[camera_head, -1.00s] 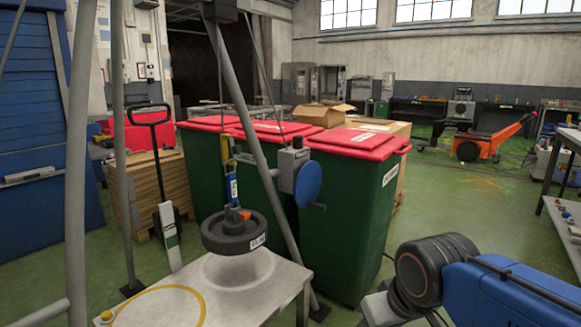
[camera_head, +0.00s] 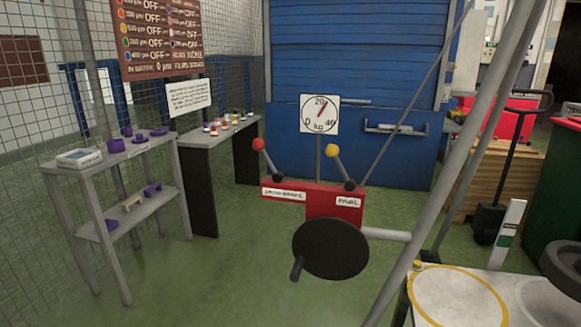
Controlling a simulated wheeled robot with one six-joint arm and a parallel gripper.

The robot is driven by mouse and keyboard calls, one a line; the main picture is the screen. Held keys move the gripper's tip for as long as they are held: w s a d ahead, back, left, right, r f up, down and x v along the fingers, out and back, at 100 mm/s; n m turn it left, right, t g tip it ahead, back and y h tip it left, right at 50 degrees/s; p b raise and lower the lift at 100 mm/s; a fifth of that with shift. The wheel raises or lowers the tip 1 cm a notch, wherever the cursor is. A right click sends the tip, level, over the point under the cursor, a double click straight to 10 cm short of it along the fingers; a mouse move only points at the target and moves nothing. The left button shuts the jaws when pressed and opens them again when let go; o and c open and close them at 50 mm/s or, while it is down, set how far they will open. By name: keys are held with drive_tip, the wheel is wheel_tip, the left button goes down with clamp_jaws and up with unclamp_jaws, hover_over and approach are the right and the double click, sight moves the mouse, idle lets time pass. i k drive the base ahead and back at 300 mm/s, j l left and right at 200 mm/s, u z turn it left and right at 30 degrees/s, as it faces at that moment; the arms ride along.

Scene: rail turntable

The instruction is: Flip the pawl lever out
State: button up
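The pawl lever (camera_head: 341,168) has a yellow knob and a dark pivot. It stands at the right end of a red panel (camera_head: 337,208), above a white label reading PAWL. It tilts up and to the left. A second lever (camera_head: 268,160) with a red knob stands at the panel's left end and also tilts left; the label below it is too small to read surely. A black crank wheel (camera_head: 331,249) with a handle sits in front of the panel's lower part. My gripper is not in view.
A round gauge (camera_head: 319,114) stands behind the panel. A grey frame leg (camera_head: 452,170) slants on the right, by a white table with a yellow ring (camera_head: 497,299). A grey shelf (camera_head: 124,229) stands at left. Green floor is clear between the shelf and the crank wheel.

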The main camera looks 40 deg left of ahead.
sight(332, 151)
drive_tip(key=u, duration=1.35)
